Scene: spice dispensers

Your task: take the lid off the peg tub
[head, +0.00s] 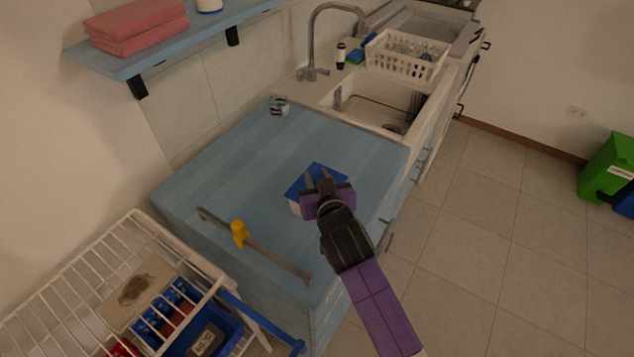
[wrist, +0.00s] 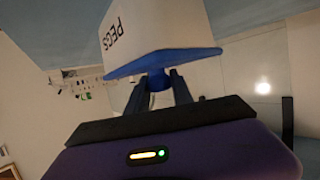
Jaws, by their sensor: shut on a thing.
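The peg tub (head: 294,208) is white and stands on the blue counter, mostly hidden under its lid and my gripper in the head view. In the wrist view the tub (wrist: 150,28) appears upside down with the word PEGS on its side. Its blue lid (head: 304,182) is flat and square; in the wrist view the lid (wrist: 190,58) lies against the tub's rim with no clear gap. My gripper (head: 318,184) is above the lid. In the wrist view its fingers (wrist: 158,84) are shut on the lid's blue knob.
The blue counter (head: 240,170) is clear around the tub. A grey rail (head: 270,258) with a yellow piece (head: 239,233) runs along its front left. A small jar (head: 279,106) stands at the back. The sink (head: 375,100) and a white basket (head: 405,58) are beyond.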

